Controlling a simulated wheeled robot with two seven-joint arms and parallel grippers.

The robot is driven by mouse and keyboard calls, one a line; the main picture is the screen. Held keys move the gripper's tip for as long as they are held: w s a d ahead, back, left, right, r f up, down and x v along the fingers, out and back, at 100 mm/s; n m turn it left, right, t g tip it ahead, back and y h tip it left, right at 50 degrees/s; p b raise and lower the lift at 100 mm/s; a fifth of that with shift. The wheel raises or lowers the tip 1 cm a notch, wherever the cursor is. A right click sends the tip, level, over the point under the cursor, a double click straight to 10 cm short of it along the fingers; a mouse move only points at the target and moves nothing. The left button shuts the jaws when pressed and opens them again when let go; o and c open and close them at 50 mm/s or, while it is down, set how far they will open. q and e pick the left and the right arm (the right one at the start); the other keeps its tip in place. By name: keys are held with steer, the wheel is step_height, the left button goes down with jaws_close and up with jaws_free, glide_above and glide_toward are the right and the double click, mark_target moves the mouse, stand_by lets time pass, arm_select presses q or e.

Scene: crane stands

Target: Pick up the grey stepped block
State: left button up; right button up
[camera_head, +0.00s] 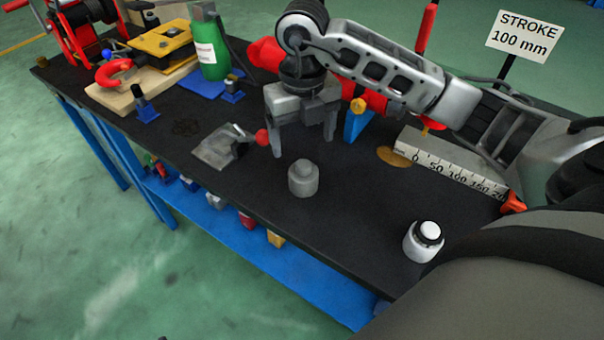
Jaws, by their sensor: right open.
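The grey stepped block (303,180) stands upright on the black bench top, a wide round base with a narrower step on top. My right gripper (303,146) comes in from the right, its fingers pointing down. It is open and empty, and it shows just above the block in the picture, with a gap between the fingertips and the block. I cannot tell the exact height of the fingers over the bench. My left gripper is not in view.
A grey metal plate with a red-knobbed lever (222,147) lies left of the block. A white and black cylinder (424,241) stands near the front edge. A ruler (450,168) lies at right. A green bottle (209,45) stands behind. Bench between block and cylinder is clear.

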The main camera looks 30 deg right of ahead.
mark_target(303, 175)
step_height(303, 175, down, 6)
steer(key=shift+f, duration=0.1)
steer(key=shift+w+d+f+p, duration=0.1)
steer(key=shift+f+p, duration=0.2)
steer(key=shift+f, duration=1.1)
steer(key=shift+w+d+f+p, duration=0.1)
steer(key=shift+f+p, duration=0.2)
steer(key=shift+f, duration=1.1)
steer(key=c, duration=1.1)
